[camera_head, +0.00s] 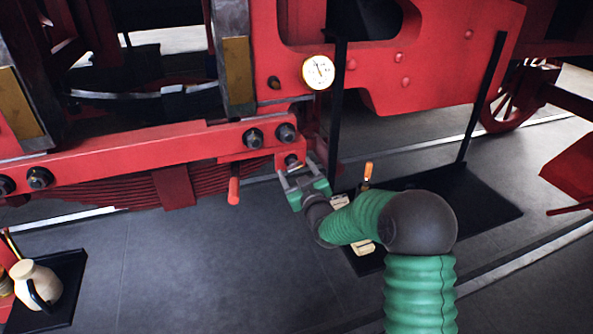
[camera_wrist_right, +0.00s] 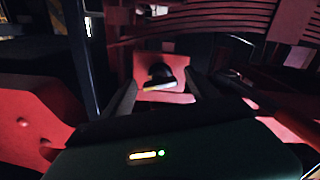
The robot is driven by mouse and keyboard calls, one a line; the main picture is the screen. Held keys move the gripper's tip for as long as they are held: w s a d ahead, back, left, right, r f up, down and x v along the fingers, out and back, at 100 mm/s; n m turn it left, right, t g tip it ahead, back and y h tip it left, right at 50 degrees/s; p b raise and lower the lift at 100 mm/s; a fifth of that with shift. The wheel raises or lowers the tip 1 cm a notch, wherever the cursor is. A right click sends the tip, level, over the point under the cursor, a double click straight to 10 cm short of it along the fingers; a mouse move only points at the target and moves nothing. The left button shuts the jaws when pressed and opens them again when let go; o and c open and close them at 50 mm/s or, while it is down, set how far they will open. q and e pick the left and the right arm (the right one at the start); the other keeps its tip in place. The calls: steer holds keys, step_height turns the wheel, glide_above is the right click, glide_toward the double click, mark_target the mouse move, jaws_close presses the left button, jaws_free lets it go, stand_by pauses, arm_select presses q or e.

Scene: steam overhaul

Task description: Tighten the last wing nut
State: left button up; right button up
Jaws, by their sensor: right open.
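My right gripper (camera_head: 297,170) is open at the lower edge of the red locomotive frame. In the head view its fingertips reach up toward a dark nut (camera_head: 291,160) on a small red plate. In the right wrist view the dark nut (camera_wrist_right: 160,74) shows between the two spread fingers (camera_wrist_right: 162,95), with a pale yellowish strip under it. I cannot tell whether the fingers touch it, or make out wings on it. Other dark nuts (camera_head: 285,133) sit on the red beam above. My left gripper is not in view.
A round white gauge (camera_head: 318,72) is above the gripper. A black mat (camera_head: 490,205) with an orange-handled tool (camera_head: 368,172) and pale blocks lies behind my arm. Black posts (camera_head: 338,110) rise from it. A cream jug (camera_head: 36,285) stands on a tray at the lower left. Grey floor between is clear.

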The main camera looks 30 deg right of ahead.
steer(key=shift+s+r, duration=0.1)
steer(key=c, duration=1.3)
steer(key=shift+m+b, duration=0.7)
steer(key=shift+m, duration=0.2)
steer(key=shift+c, duration=0.3)
steer(key=shift+m, duration=1)
steer(key=o, duration=1.4)
steer(key=shift+c, duration=0.2)
steer(key=b+v, duration=0.2)
steer(key=v, duration=1.4)
steer(key=shift+s, duration=0.35)
